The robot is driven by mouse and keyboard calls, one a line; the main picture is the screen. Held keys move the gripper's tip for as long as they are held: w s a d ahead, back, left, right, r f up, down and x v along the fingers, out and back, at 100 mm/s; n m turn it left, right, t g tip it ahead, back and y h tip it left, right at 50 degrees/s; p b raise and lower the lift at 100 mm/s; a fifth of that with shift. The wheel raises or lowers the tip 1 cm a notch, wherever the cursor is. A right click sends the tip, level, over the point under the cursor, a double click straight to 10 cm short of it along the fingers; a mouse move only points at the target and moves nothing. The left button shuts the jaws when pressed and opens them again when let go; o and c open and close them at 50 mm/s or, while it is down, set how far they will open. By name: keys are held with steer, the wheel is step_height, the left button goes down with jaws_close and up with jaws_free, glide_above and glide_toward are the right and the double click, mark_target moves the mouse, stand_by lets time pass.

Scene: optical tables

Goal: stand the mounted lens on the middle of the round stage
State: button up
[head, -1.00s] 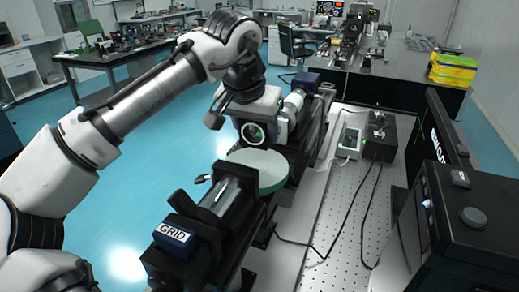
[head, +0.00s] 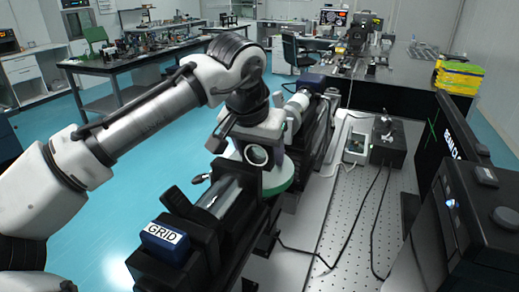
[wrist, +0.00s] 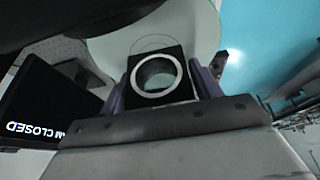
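The mounted lens, a ring-framed lens in a dark square mount, shows at the underside of my gripper (head: 256,138) in the head view (head: 257,156). In the wrist view the mount (wrist: 160,78) sits between the two purple fingers of my gripper (wrist: 160,90), which are shut on its sides. The round stage (head: 283,178) is a pale green disc, partly hidden behind the gripper and lens. In the wrist view the stage (wrist: 190,30) carries a thin marked circle, and the mount overlaps its near part. I cannot tell whether the mount touches the stage.
A black rail unit with a blue GRID box (head: 165,243) lies in front of the stage, and more rail optics (head: 301,103) stand behind it. To the right are a perforated breadboard (head: 335,215) with cables, a black box (head: 388,150) and a dark screen (head: 447,145).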

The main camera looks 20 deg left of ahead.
steer(key=shift+o, duration=1.1)
steer(key=shift+r, duration=0.15)
steer(key=shift+s+r, duration=0.1)
steer(key=shift+r, duration=0.2)
steer(key=b+v, duration=0.2)
steer(key=v, duration=0.9)
steer(key=shift+r, duration=0.25)
steer(key=shift+s, duration=0.1)
